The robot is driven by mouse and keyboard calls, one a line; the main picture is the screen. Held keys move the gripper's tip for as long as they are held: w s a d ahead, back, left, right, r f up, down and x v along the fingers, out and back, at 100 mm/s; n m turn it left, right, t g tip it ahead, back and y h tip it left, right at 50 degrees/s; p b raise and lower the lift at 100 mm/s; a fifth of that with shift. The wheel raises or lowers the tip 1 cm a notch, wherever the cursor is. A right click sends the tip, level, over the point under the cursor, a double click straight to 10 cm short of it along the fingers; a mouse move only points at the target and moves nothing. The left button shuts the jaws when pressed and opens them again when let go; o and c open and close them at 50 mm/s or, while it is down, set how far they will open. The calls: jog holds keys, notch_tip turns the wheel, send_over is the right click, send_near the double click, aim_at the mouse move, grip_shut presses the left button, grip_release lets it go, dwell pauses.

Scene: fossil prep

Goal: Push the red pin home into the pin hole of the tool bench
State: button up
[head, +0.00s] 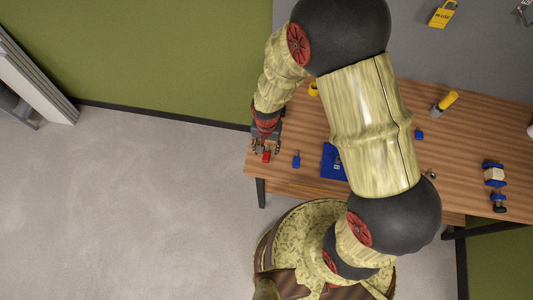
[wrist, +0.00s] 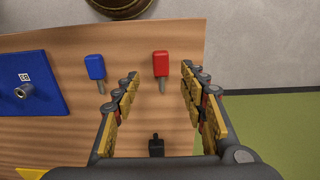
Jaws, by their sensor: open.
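The red pin (wrist: 161,64) has a red head and a short grey metal shank, and lies on the wooden bench top near its edge. It also shows in the head view (head: 266,157), just below my gripper (head: 266,148). In the wrist view my gripper (wrist: 160,72) is open and empty, with its fingers apart on either side of the pin's line and the pin beyond the tips. A blue plate (wrist: 48,80) with a metal, tube-like fitting (wrist: 24,91) sits to the left; I cannot tell if this is the pin hole.
A similar blue pin (wrist: 95,66) lies left of the red one. A small dark object (wrist: 156,146) stands on the bench between my finger bases. The bench edge and green wall (wrist: 270,125) are to the right. A yellow-handled tool (head: 445,102) is farther right in the head view.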

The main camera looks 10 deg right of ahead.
aim_at(266, 156)
jog(key=shift+w+f, duration=0.15)
jog(key=shift+f, duration=3.4)
grip_shut()
